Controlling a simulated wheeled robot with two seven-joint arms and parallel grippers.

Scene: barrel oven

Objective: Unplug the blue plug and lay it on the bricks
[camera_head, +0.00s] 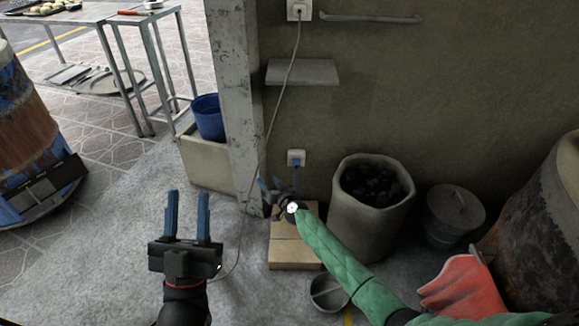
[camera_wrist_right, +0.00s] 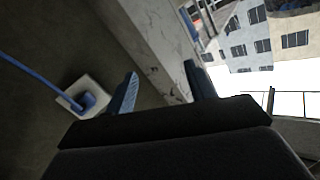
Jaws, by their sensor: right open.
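The blue plug (camera_head: 296,162) sits in the lower white wall socket (camera_head: 292,154). In the right wrist view the blue plug (camera_wrist_right: 87,101) and its blue cord show to the left of the fingers. My right gripper (camera_head: 268,188) is open and empty, below and left of the socket, apart from the plug. Its open fingers also show in the right wrist view (camera_wrist_right: 160,84). The pale bricks (camera_head: 288,252) lie on the floor below the socket, partly hidden by my right arm. My left gripper (camera_head: 187,215) is open and empty over the floor at left.
A sack of coal (camera_head: 343,222) and a lidded metal bucket (camera_head: 453,215) stand right of the bricks. A concrete post (camera_head: 236,110) is left of the socket. A shelf (camera_head: 302,72) and an upper socket (camera_head: 299,9) with a pale cable are above. A metal pan (camera_head: 328,292) lies in front.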

